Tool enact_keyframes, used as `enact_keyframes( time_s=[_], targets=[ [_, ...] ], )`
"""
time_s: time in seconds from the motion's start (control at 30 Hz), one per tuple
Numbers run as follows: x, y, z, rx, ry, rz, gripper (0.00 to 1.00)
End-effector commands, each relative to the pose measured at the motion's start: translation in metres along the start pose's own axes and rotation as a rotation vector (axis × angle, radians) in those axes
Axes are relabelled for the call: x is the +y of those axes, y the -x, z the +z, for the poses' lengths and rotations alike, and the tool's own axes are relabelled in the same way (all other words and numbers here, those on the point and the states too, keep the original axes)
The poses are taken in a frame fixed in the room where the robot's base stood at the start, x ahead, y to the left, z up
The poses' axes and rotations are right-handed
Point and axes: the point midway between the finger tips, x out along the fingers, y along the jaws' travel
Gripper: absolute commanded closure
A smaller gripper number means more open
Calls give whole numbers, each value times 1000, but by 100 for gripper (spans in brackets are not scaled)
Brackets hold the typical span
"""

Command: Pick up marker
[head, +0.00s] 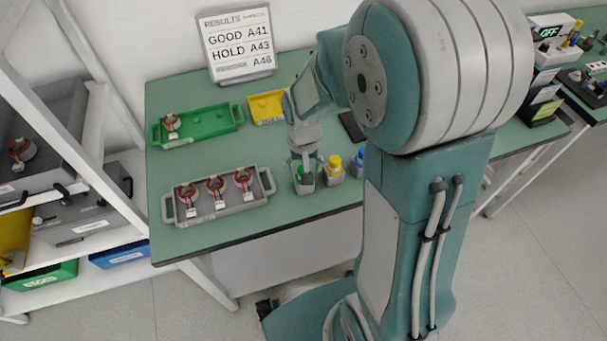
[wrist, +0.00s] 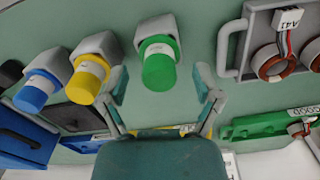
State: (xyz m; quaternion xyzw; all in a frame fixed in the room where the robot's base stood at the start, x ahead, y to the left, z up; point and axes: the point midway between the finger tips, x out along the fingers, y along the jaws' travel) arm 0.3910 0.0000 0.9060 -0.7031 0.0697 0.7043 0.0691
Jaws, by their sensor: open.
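The green-capped marker (wrist: 158,68) stands in a grey holder (wrist: 158,30); it also shows in the head view (head: 306,179). A yellow marker (wrist: 87,78) and a blue marker (wrist: 35,92) stand in similar holders beside it; the yellow marker is clear in the head view (head: 334,162), the blue one partly hidden by my arm. My gripper (wrist: 160,84) is open and empty, with its fingers on either side of the green marker in the wrist view. In the head view my gripper (head: 304,158) is at the green marker's holder. I cannot tell whether the fingers touch it.
A grey tray (head: 225,210) with several stators is left of the holders. A green tray (head: 198,125) with one stator and a yellow tray (head: 266,107) lie farther back. A results sign (head: 237,42) stands at the wall. The bench's front edge (head: 255,236) is close.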

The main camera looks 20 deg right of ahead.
Motion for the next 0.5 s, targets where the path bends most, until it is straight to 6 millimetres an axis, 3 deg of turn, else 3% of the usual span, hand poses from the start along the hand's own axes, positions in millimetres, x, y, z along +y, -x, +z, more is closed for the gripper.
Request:
enact_keyframes(
  time_s=[0.1, 0.33, 0.37, 0.5],
  targets=[
    [0, -11, 0, -1, 0, 0, 18],
    [0, -12, 0, 0, 1, 0, 18],
    [0, -12, 0, 0, 1, 0, 27],
    [0, -11, 0, 1, 1, 0, 89]
  ],
)
